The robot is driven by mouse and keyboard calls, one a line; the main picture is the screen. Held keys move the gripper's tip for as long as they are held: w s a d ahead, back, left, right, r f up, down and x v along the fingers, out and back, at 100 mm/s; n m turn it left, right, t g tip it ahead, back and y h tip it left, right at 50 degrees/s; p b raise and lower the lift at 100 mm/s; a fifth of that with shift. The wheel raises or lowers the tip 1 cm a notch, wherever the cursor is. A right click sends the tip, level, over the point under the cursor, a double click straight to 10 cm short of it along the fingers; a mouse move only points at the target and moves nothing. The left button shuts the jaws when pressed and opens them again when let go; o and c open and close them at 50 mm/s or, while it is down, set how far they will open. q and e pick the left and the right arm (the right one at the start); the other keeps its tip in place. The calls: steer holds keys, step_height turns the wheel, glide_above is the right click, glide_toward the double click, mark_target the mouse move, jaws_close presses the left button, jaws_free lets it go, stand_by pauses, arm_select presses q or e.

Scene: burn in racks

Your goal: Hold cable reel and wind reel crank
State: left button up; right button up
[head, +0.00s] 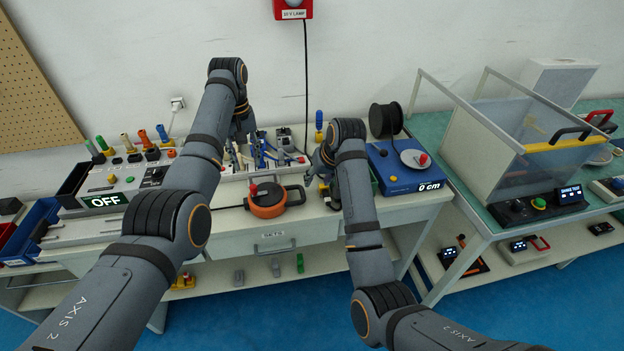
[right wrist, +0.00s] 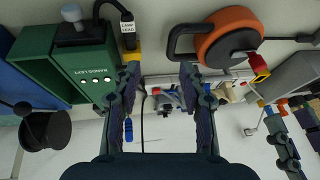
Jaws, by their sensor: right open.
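An orange cable reel (head: 268,207) with a black handle (head: 296,196) lies on the white bench top. Its red crank knob (head: 253,189) is at its left side. In the right wrist view the reel (right wrist: 232,40) is at the upper right, with the red knob (right wrist: 259,70) below it and the handle (right wrist: 177,42) to its left. My right gripper (right wrist: 160,72) is open and empty, apart from the reel; in the head view it (head: 316,170) is right of and behind the reel. My left gripper (head: 243,138) is behind the reel; its fingers are too small to read.
A blue unit (head: 405,176) reading 0 cm, with a black spool, stands right. A tray of tools (head: 262,158) lies behind the reel. An OFF panel (head: 105,200) stands left. In the right wrist view a lamp lead plug (right wrist: 127,30) is close to one finger.

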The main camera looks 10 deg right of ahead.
mark_target(304, 195)
steer(key=x, duration=0.3)
steer(key=a+x, duration=0.1)
steer(key=x, duration=0.3)
steer(key=a+x, duration=0.1)
steer(key=x, duration=0.2)
steer(key=shift+s, duration=0.2)
steer(key=shift+f, duration=0.1)
jaws_close()
